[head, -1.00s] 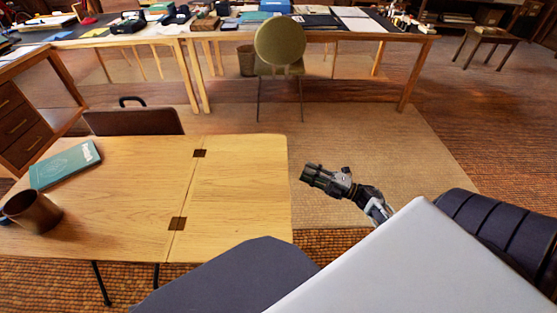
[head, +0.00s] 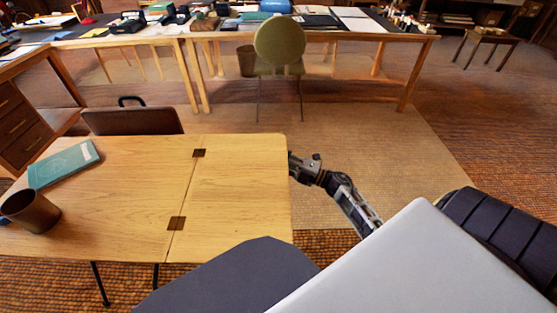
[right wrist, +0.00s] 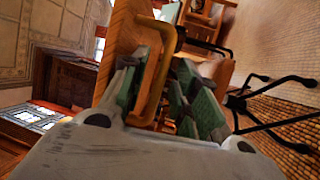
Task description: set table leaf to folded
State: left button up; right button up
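The table leaf (head: 240,190) is the right part of the light wooden table and lies level with the main top (head: 120,190). Two dark hinges (head: 198,153) (head: 177,223) bridge the seam. My right gripper (head: 293,165) is at the leaf's right edge, its tips partly hidden there. In the right wrist view my right gripper (right wrist: 158,95) has its green-padded fingers apart. A brass-coloured loop handle (right wrist: 166,70) on the leaf's wooden edge (right wrist: 122,45) passes between them; contact is unclear. My left gripper is out of view.
A brown chair (head: 132,121) is behind the table. A green chair (head: 280,45) stands at the cluttered long desk. Floor right of the leaf is open.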

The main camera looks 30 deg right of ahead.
jog(key=shift+w+a+r, duration=0.1)
jog(key=shift+w+a, duration=0.1)
grip_shut()
dwell(0.4)
